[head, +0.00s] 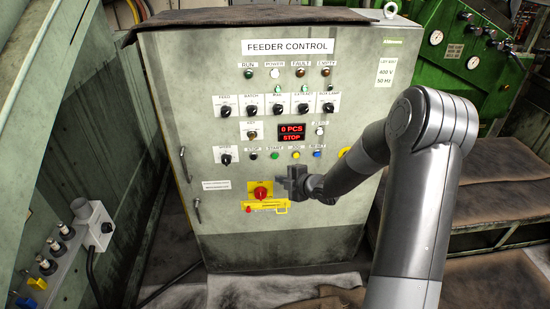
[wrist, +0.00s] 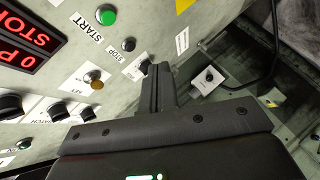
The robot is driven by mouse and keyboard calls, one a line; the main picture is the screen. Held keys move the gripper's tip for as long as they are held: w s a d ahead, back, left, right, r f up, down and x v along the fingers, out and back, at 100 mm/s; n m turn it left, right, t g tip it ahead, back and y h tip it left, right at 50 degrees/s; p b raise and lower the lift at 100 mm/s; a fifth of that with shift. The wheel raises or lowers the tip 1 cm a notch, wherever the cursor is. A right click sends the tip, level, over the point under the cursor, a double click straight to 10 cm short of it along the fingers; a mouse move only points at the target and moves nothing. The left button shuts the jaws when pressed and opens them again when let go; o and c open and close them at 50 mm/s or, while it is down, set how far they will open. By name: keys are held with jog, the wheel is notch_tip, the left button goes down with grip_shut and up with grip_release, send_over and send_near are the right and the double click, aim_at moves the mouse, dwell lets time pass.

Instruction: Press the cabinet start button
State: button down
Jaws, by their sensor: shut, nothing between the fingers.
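The feeder control cabinet (head: 225,190) stands upright in front of me. Its green START button (head: 275,155) sits in the lower button row, between the black STOP button (head: 253,155) and the yellow button (head: 296,155). In the wrist view the green START button (wrist: 106,17) is at the top left, with the black STOP button (wrist: 128,44) beside it. My gripper (head: 288,180) is in front of the panel, below and right of START in the head view. Its fingers (wrist: 157,72) are shut and empty, apart from START in the wrist view. Any contact with the panel cannot be told.
A red rotary switch (head: 261,193) on a yellow plate is just left of my gripper. The display (head: 291,132) reads 0 PCS, STOP. Several selector knobs fill the panel above. A green machine (head: 455,60) and brown-covered steps (head: 500,205) stand at right.

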aim_at(275, 156)
jog(key=shift+a, duration=0.1)
dwell(0.3)
jog(key=shift+w, duration=4.4)
jog(key=shift+w, duration=0.1)
jog(key=shift+w, duration=0.3)
jog(key=shift+w, duration=0.45)
jog(key=shift+s, duration=0.85)
